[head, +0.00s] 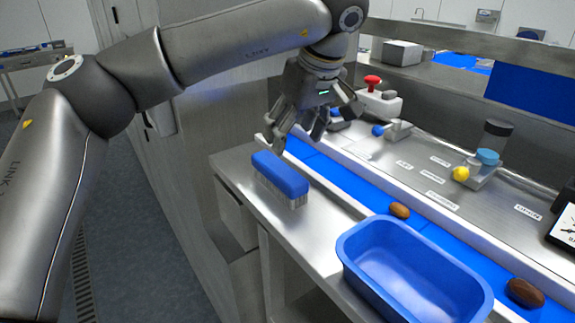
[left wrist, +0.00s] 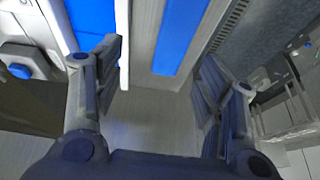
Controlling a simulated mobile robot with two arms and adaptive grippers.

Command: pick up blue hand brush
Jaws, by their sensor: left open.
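The blue hand brush (head: 280,176) lies on the steel ledge in the head view, its blue back up and pale bristles down. Its blue back also shows in the left wrist view (left wrist: 181,36), upper middle, beyond and between the fingertips. My left gripper (head: 310,130) is open and empty, above and a little behind the brush in the head view, apart from it. The same gripper shows in the left wrist view (left wrist: 165,85) with both fingers spread wide. My right gripper is not in view.
A blue tub (head: 415,268) stands at the front right of the ledge. A blue belt strip runs behind the brush, with brown dates (head: 400,210) and (head: 525,292) on it. A red-topped device (head: 378,98) and yellow and blue knobs stand on the panel behind.

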